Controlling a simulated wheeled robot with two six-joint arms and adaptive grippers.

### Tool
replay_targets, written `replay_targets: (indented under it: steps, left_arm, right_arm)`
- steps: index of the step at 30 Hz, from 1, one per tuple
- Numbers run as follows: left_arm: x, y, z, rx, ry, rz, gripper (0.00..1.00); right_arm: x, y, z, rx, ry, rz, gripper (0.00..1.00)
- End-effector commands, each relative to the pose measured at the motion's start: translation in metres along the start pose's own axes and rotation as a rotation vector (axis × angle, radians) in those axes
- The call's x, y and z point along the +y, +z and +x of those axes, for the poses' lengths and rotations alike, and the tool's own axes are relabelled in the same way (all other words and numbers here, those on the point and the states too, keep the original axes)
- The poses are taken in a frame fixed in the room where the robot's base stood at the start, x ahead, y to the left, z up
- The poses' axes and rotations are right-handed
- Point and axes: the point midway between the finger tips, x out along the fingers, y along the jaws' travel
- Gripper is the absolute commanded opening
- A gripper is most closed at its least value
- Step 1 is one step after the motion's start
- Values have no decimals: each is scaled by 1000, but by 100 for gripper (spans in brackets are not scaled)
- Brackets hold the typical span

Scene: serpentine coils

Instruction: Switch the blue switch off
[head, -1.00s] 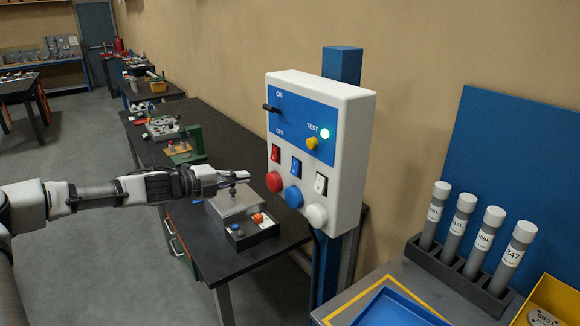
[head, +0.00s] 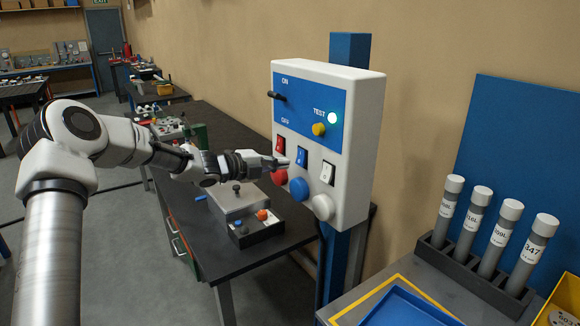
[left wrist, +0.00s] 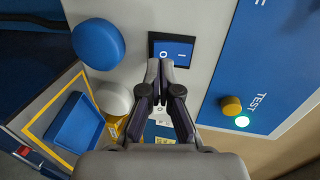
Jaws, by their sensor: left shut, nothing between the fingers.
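The blue rocker switch (head: 301,156) sits in the middle of the switch row on the white control box (head: 358,150). It also shows in the left wrist view (left wrist: 176,50), in a dark frame with white marks on its face. My left gripper (head: 284,164) is shut and empty, its fingertips just left of the blue switch in the head view. In the left wrist view the shut fingertips (left wrist: 160,66) lie over the switch's lower edge; whether they touch it I cannot tell. Which way the switch is tipped is unclear. My right gripper is not in view.
Red (head: 280,145) and white (head: 327,173) switches flank the blue one. Red, blue (head: 299,188) and white (head: 323,207) round buttons are below. A black lever (head: 277,96), a yellow button (head: 319,129) and a lit green TEST lamp (head: 333,118) are above.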

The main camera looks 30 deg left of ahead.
Motion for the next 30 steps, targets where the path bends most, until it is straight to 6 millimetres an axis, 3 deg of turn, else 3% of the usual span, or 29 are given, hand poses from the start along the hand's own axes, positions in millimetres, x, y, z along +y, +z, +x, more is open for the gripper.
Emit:
replay_targets:
  steps: [3, 7, 19, 26, 30]
  left_arm:
    - [-3, 0, 20, 1, 4, 1, 0]
    - [-1, 0, 32, 1, 2, -1, 0]
    - [0, 0, 34, -1, -2, -3, 0]
    - [6, 0, 39, 0, -41, -2, 0]
    - [12, 0, 43, -1, -85, -1, 0]
  right_arm:
    - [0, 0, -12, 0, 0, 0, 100]
    - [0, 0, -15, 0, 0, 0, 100]
    - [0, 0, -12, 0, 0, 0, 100]
    - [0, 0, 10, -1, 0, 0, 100]
    - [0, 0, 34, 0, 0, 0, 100]
